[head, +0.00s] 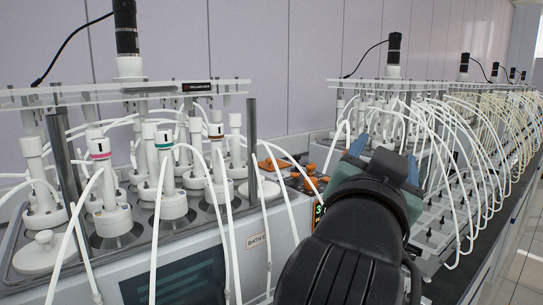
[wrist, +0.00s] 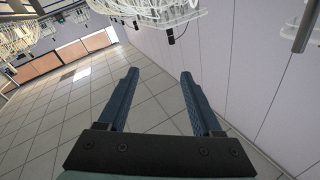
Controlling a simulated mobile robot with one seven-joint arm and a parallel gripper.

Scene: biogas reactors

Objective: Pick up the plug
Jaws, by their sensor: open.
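Several small orange pieces (head: 272,165) lie on top of the equipment between the two reactor groups in the head view, left of my gripper. They are too small to tell whether one is the plug; no plug is clearly seen. My gripper (head: 384,152) is raised in front of the right-hand reactors, partly hidden behind my black arm. In the wrist view my gripper (wrist: 159,74) has its two blue fingers apart, with nothing between them but floor and wall behind.
The near reactor bath (head: 180,279), with white vessels and looping white tubes, fills the left. A long row of reactors (head: 437,137) with tubes runs back to the right. A pale wall (head: 265,50) stands behind. Open tiled floor (wrist: 70,120) shows in the wrist view.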

